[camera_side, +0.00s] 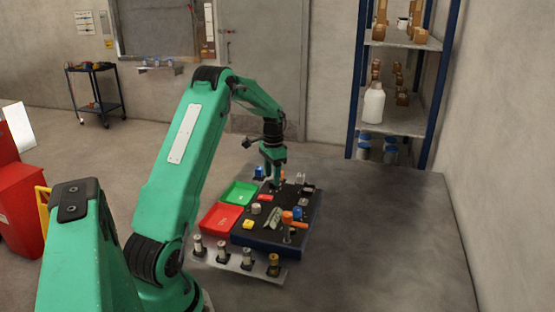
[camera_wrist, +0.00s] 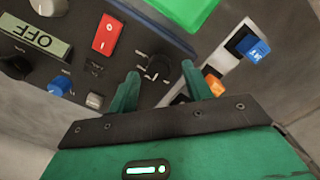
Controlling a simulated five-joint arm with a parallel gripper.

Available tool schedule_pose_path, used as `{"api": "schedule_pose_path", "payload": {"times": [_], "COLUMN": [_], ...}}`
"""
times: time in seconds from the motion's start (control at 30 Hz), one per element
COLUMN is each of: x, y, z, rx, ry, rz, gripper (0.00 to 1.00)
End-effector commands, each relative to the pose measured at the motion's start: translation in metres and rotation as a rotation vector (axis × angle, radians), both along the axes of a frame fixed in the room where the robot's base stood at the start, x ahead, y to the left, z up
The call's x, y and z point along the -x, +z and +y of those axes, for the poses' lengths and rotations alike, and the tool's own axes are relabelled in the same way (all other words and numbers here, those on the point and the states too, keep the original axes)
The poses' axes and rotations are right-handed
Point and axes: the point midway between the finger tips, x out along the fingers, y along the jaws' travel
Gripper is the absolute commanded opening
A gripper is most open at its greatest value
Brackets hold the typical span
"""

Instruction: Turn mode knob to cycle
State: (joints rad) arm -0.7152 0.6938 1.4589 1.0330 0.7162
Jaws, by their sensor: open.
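My gripper (camera_side: 274,183) is above the far part of the dark panel (camera_side: 262,232) in the side view. In the wrist view its two green fingers (camera_wrist: 160,72) are apart, with nothing held between them. A small dark knob (camera_wrist: 157,66) with pale marks around it shows on the panel between the fingertips. It looks like the mode knob, but its lettering and pointer direction are too small to read. I cannot tell whether the fingers touch it. In the side view the gripper hides this spot.
A red rocker switch (camera_wrist: 108,35), a blue knob (camera_wrist: 60,85), a grey button (camera_wrist: 95,100) and an OFF plate (camera_wrist: 36,37) are nearby on the panel. A green tray (camera_side: 239,193) and a red tray (camera_side: 220,217) stand left. A front strip (camera_side: 235,262) carries several upright parts.

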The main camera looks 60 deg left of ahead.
Motion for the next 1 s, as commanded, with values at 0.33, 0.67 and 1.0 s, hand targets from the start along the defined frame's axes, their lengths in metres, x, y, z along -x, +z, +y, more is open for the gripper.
{"api": "schedule_pose_path", "payload": {"times": [0.33,0.67,1.0], "x": [-0.002,-0.002,-0.002], "y": [0.046,0.062,0.064], "z": [0.002,0.003,0.0], "rx": [-0.003,-0.001,-0.003], "ry": [0.001,0.002,0.001], "rz": [-0.003,-0.001,-0.004], "gripper": [0.5,0.5,0.5]}}
